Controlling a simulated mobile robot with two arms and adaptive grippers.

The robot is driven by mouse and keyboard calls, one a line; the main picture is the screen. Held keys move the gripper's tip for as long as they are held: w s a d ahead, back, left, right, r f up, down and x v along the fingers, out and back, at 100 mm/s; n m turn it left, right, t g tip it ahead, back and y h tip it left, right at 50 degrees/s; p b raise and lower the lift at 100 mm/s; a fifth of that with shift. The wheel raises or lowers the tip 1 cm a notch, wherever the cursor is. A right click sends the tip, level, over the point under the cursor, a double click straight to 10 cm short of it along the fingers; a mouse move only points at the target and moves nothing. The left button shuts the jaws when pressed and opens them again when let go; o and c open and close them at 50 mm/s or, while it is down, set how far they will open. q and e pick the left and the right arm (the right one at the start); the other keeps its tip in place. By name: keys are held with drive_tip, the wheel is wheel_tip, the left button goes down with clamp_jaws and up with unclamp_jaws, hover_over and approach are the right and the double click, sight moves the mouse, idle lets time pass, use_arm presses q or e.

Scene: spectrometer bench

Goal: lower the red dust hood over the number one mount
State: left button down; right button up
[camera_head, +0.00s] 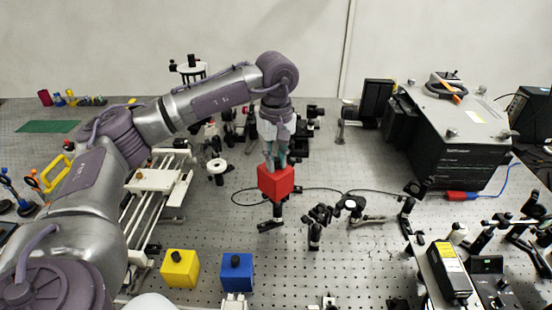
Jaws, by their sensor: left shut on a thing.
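My left gripper (275,160) points down in the middle of the bench and is shut on the red dust hood (276,183). The hood is a red box and hangs upright below the fingers. A dark optical post mount (276,213) shows directly under the hood, and its upper part is hidden behind or inside the hood. I cannot read a number on it, and I cannot tell whether the hood touches it. My right gripper is not in view.
A yellow box (180,268) and a blue box (237,272), both with black knobs, stand at the front. More post mounts (315,232) stand right of the hood. A black instrument (455,140) fills the back right. A rail stage (155,180) lies left.

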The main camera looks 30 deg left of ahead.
use_arm(q)
drive_tip(key=shift+f, duration=0.25)
idle(0.4)
drive_tip(key=shift+f+b, duration=1.55)
drive_tip(key=shift+f, duration=0.3)
drive_tip(key=shift+f, duration=0.15)
drive_tip(key=c, duration=1)
unclamp_jaws()
wheel_tip(320, 180, up, 12)
drive_tip(key=shift+r, duration=0.1)
